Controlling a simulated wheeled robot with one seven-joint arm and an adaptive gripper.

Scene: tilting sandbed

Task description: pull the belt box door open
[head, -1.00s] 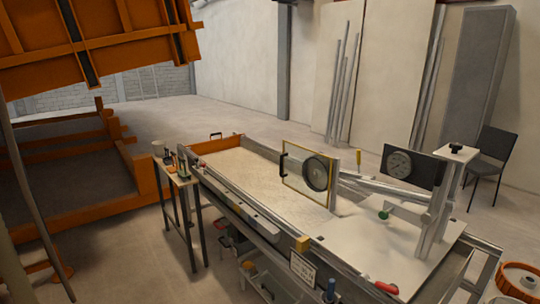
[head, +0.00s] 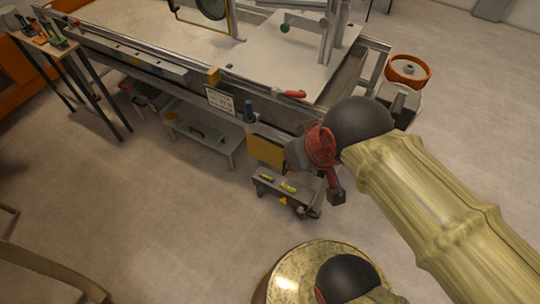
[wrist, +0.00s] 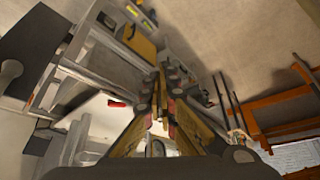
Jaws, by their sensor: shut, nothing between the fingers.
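A yellow panel (head: 268,150), probably the belt box door, sits low under the front edge of the sandbed bench. It looks flat and shut, though its right side is close to my arm and its handle is not clear. In the wrist view the yellow panel (wrist: 138,42) shows above and left of my gripper (wrist: 166,75). The brown fingers converge with nothing between them, and they look apart from the panel. In the head view my wrist with its red part is just right of the panel; the fingertips are hard to make out there.
A low grey stand (head: 285,190) with small yellow and green items is on the floor below the panel. Front floor is open.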

